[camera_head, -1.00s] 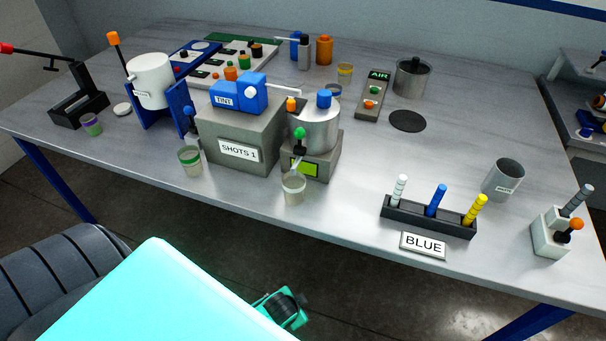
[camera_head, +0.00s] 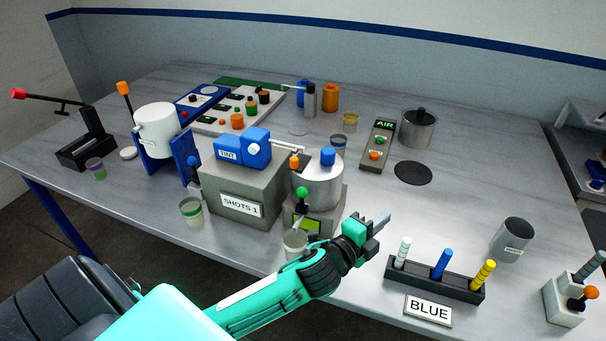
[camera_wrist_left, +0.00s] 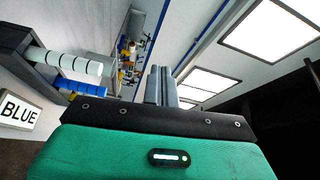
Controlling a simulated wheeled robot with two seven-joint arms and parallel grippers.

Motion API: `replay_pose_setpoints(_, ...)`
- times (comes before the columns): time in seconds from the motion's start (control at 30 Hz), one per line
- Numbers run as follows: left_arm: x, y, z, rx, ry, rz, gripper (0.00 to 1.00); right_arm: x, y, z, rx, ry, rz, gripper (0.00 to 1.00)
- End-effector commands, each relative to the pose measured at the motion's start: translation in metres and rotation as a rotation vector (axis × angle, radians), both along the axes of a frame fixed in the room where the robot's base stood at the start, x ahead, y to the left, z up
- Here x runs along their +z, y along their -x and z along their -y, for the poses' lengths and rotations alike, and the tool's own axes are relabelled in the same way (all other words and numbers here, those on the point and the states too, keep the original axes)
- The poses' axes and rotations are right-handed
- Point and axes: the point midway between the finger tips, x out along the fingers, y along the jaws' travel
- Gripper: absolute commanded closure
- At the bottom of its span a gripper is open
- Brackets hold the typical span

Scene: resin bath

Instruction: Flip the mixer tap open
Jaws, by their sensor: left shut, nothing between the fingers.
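The mixer is a steel pot (camera_head: 319,190) with a blue knob on top, standing on a grey base. Its tap has a green ball handle (camera_head: 302,194) at the front, above a clear cup (camera_head: 293,244). My left gripper (camera_head: 381,218) is shut and empty, held to the right of the mixer near the table's front edge. It is apart from the tap. My left forearm covers part of the cup and of the base's lower front. The shut fingers also show in the left wrist view (camera_wrist_left: 161,86). My right gripper is in neither view.
A rack (camera_head: 435,278) with white, blue and yellow sticks stands right of the gripper, behind a BLUE sign (camera_head: 428,310). The SHOTS 1 box (camera_head: 240,190) with the blue TINT unit (camera_head: 242,149) stands left of the mixer. Bare table lies around a dark disc (camera_head: 413,173).

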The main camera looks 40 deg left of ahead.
Motion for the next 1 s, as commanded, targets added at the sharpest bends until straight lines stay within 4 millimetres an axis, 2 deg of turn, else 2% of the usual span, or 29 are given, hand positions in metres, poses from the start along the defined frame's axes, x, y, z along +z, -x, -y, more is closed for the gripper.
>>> replay_pose_setpoints(0.03, 0.022, -0.008, 0.01, -0.052, -0.091, 0.102, 1.0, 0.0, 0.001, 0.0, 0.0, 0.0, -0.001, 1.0)
replay_pose_setpoints(0.2, 0.076, -0.015, 0.047, -0.217, -0.407, 0.441, 1.0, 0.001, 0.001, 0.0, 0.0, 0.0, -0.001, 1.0)
replay_pose_setpoints(0.3, 0.098, -0.012, 0.067, -0.309, -0.596, 0.637, 1.0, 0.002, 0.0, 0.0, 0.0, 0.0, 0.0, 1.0)
replay_pose_setpoints(0.4, 0.111, -0.006, 0.085, -0.398, -0.787, 0.833, 1.0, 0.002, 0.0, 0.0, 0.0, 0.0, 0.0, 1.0)
replay_pose_setpoints(0.57, 0.117, 0.005, 0.102, -0.542, -1.092, 1.133, 1.0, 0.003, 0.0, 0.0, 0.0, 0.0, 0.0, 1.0)
replay_pose_setpoints(0.73, 0.106, 0.012, 0.1, -0.712, -1.408, 1.434, 1.0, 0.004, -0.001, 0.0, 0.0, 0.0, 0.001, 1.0)
replay_pose_setpoints(0.87, 0.091, 0.012, 0.082, -0.865, -1.635, 1.643, 1.0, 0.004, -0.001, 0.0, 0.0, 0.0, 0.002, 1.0)
replay_pose_setpoints(1.0, 0.076, 0.005, 0.045, -1.068, -1.854, 1.838, 1.0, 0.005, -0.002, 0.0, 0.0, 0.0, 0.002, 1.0)
